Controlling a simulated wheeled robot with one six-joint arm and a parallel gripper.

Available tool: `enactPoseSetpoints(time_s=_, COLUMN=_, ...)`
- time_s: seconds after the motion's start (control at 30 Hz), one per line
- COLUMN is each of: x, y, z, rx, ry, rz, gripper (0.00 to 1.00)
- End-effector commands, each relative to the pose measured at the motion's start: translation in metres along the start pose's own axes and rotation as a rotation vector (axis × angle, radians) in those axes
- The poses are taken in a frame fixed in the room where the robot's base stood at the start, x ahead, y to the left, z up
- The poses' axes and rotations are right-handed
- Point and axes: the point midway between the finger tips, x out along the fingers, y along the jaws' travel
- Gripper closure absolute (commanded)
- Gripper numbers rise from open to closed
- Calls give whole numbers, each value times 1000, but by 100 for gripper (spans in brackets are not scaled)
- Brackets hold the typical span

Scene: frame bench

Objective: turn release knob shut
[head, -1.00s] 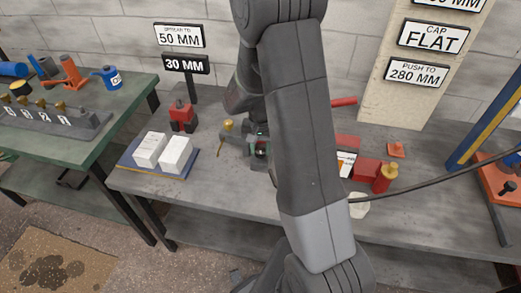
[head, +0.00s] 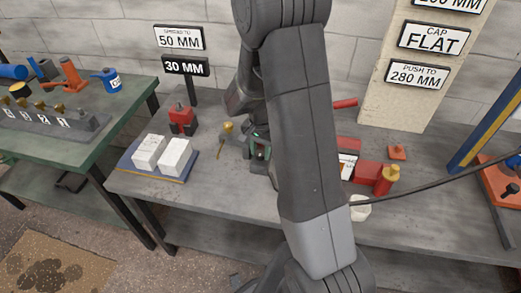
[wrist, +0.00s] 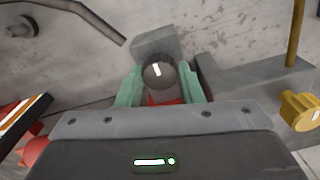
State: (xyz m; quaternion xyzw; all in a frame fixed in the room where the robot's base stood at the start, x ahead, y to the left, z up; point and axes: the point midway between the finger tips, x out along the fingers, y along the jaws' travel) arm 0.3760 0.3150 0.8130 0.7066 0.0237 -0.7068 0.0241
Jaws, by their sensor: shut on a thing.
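A dark round knob (wrist: 158,72) with a white line on its face sits between the green fingers of my gripper (wrist: 160,84) in the wrist view. My gripper is shut on it, one finger on each side. The white line points nearly straight up and down in that view. A red part (wrist: 160,100) shows just below the knob. In the head view my gripper (head: 258,149) is low at the bench, partly behind my arm, and the knob cannot be made out there.
A brass knob (wrist: 301,111) stands close to the right in the wrist view. On the bench (head: 225,205) are white blocks (head: 163,155) on a blue tray, a red block (head: 182,119) and red parts (head: 372,175) beside my arm. A dark cable crosses at right.

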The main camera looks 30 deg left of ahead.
Motion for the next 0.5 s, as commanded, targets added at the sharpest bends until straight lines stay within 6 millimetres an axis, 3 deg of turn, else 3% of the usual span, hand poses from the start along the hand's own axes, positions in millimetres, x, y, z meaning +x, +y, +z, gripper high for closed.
enactPoseSetpoints(time_s=0.03, x=-1, y=0, z=0, rx=1, ry=1, rz=-2, gripper=89)
enactPoseSetpoints(time_s=0.07, x=-1, y=0, z=0, rx=1, ry=1, rz=-2, gripper=62)
enactPoseSetpoints(time_s=0.17, x=-1, y=0, z=0, rx=1, ry=1, rz=-1, gripper=45)
enactPoseSetpoints(time_s=0.5, x=-3, y=0, z=0, rx=0, ry=1, rz=-2, gripper=45)
